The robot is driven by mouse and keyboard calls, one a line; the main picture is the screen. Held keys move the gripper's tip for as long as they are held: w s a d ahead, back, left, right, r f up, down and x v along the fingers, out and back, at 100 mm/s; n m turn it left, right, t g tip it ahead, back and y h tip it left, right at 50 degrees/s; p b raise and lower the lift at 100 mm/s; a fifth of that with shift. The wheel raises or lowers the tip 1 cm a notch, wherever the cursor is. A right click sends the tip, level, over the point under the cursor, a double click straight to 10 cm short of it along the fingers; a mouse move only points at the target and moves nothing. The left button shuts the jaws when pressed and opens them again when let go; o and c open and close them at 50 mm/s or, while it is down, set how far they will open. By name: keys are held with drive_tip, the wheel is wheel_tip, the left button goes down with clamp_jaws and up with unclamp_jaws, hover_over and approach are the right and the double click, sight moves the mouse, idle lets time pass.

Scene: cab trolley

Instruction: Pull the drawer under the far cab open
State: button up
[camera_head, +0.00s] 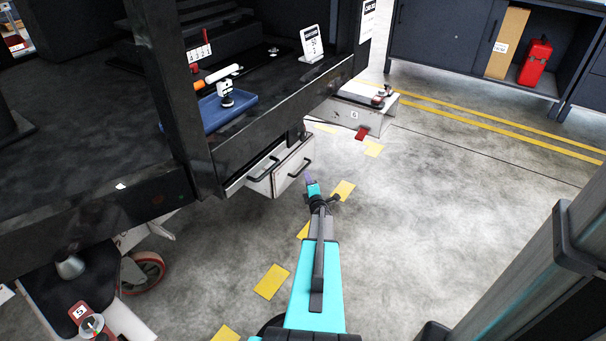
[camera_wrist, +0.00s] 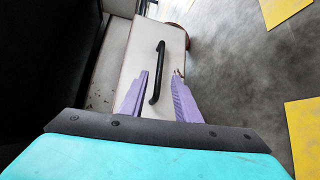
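Two white drawers with black bar handles sit side by side under the edge of the dark trolley in the head view. The farther one is the white drawer (camera_head: 291,164), with its black handle (camera_head: 299,169). My gripper (camera_head: 310,179) is close to that handle. In the wrist view, the white drawer front (camera_wrist: 131,75) and its black handle (camera_wrist: 158,70) lie ahead of my gripper (camera_wrist: 160,76). The purple fingers are open, one on each side of the handle in the picture. Whether they touch it cannot be told.
A blue tray (camera_head: 236,110) and small items stand on the trolley deck above. A low grey box (camera_head: 352,117) is on the floor beyond, near a red piece (camera_head: 362,133). Yellow floor markers (camera_head: 272,281) lie around my arm. The concrete floor to the right is clear.

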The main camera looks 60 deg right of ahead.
drive_tip(key=b+x, duration=0.1)
drive_tip(key=x, duration=0.7)
drive_tip(key=shift+w+d+b, duration=0.2)
drive_tip(key=shift+b, duration=0.15)
clamp_jaws()
